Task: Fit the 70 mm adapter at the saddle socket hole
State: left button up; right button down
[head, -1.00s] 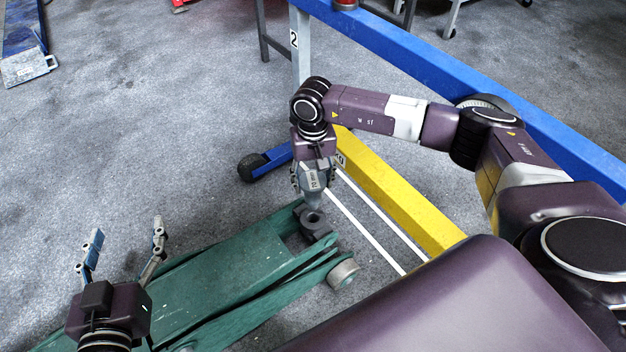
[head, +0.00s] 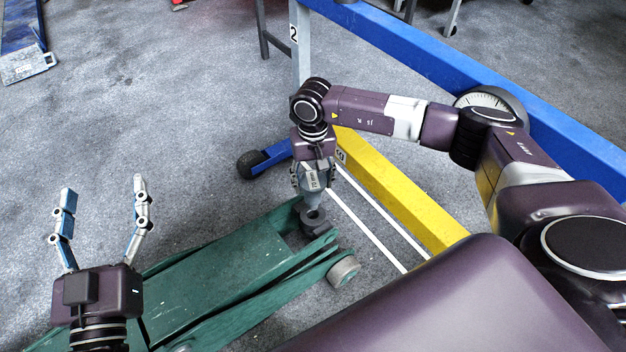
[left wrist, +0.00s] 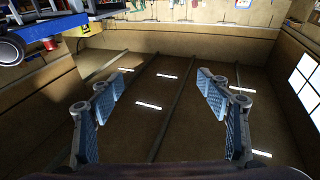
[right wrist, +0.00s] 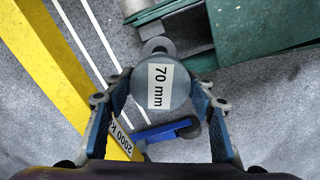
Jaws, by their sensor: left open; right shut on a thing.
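The grey 70 mm adapter (right wrist: 158,100) is held between the fingers of my right gripper (head: 314,188), with its "70 mm" label facing the right wrist camera. In the head view the adapter (head: 312,200) points down at the dark saddle (head: 318,230) at the end of the green trolley jack (head: 215,282). The saddle's rounded rim (right wrist: 157,46) shows just past the adapter in the right wrist view. The adapter's lower end is hidden there; I cannot tell whether it touches the saddle or is above the hole. My left gripper (head: 100,192) is open and empty, fingers upward, left of the jack.
A yellow beam (head: 395,195) with white floor lines beside it lies right of the jack. A blue beam (head: 480,85) crosses behind my right arm, and a blue foot with a black wheel (head: 251,166) stands behind the saddle.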

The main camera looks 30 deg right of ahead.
jog(key=shift+w+f+b, duration=0.1)
jog(key=shift+f+b, duration=0.15)
jog(key=shift+b, duration=0.05)
jog(key=shift+f, duration=0.35)
jog(key=shift+f+b, duration=0.35)
jog(key=shift+b, duration=0.2)
jog(key=shift+f, duration=0.35)
pick_arm(q)
jog(key=s+r+t+h, duration=0.2)
jog(key=s+r+t, duration=0.4)
jog(key=r, duration=0.5)
jog(key=shift+r+t+h+b, duration=0.3)
jog(key=shift+b, duration=0.1)
pick_arm(e)
jog(key=shift+f, duration=0.2)
pick_arm(q)
jog(key=shift+s+a, duration=0.15)
jog(key=shift+s, duration=0.05)
jog(key=shift+s+r, duration=0.2)
jog(key=shift+r, duration=0.05)
jog(key=shift+s+r+t, duration=0.1)
jog(key=shift+s+t, duration=0.05)
jog(key=shift+t, duration=0.15)
jog(key=shift+s+r, duration=0.1)
jog(key=shift+s, duration=0.05)
